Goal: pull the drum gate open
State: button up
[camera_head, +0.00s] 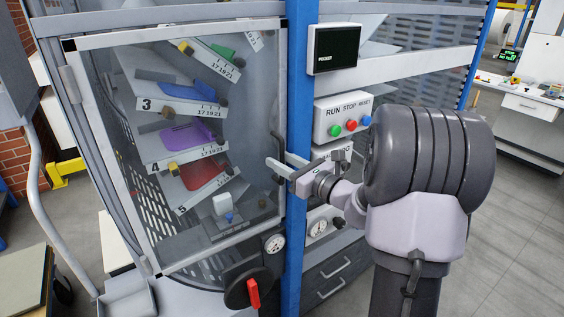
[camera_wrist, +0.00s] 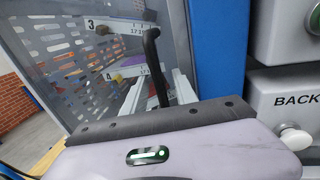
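The drum gate (camera_head: 147,262) is a clear panel in a pale metal frame, hinged along its left side. It stands at the front of the drum and looks closed against the blue post (camera_head: 298,70). A dark bar handle (camera_wrist: 152,50) shows upright in the wrist view. My gripper (camera_head: 284,164) is at the gate's right edge. In the wrist view my gripper (camera_wrist: 159,92) has its fingers apart, one on each side of the handle's lower part. I see gaps between fingers and handle. The handle's lower end is hidden behind my wrist.
Behind the gate are numbered trays with coloured items, such as a purple one (camera_head: 187,138). A panel with RUN, STOP and RESET buttons (camera_head: 345,122) is right of the post. A red lever (camera_head: 253,293) and a gauge (camera_head: 275,243) sit below. Open floor (camera_head: 508,240) lies at right.

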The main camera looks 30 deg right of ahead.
grip_shut()
dwell(1.3)
